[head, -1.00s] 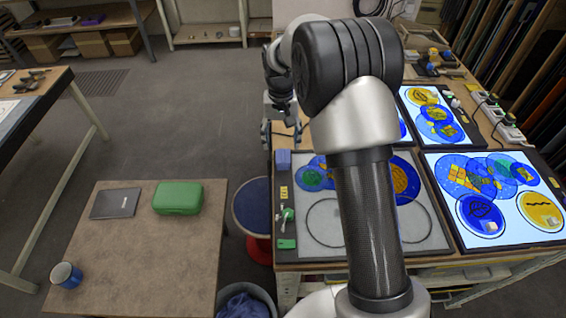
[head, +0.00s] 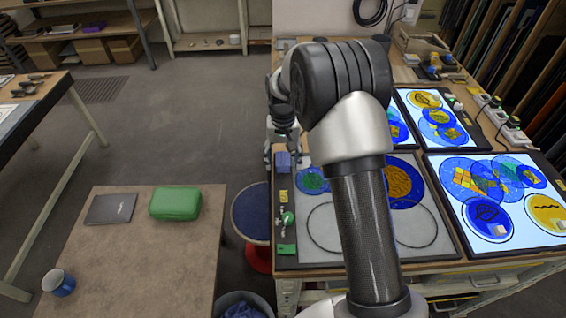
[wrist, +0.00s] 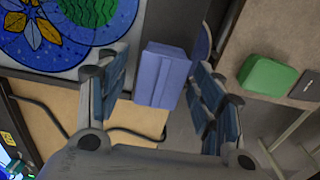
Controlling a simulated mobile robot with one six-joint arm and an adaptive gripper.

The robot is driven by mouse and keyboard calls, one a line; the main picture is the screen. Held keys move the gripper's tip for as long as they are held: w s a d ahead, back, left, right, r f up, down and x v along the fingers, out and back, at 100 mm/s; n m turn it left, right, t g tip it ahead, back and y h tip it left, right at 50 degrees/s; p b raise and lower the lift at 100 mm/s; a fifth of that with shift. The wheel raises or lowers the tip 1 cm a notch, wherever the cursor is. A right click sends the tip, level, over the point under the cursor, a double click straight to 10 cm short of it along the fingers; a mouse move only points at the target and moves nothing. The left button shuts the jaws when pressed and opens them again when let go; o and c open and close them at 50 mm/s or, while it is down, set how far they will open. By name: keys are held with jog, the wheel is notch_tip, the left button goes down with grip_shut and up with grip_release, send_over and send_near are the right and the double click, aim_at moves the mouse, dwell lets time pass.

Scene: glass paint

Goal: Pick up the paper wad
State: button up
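I cannot make out a paper wad with certainty. Two small pale lumps, which may be crumpled paper, sit on the lit panel at the right, one (head: 500,229) on a dark blue disc and one (head: 557,227) on a yellow disc. My gripper (wrist: 158,88) is open, its fingers wide apart with nothing held. A blue-violet block (wrist: 162,76) shows between the fingers in the wrist view, apart from both. In the head view this block (head: 283,161) is at the left back corner of the near panel, just below my gripper (head: 282,153).
A stool (head: 251,212) and a bin (head: 243,298) stand between.

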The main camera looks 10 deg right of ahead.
aim_at(283, 159)
jog(key=c, duration=0.8)
jog(key=shift+r, duration=0.15)
jog(key=shift+c, duration=0.2)
notch_tip(283, 159, up, 20)
jog(key=p, duration=0.6)
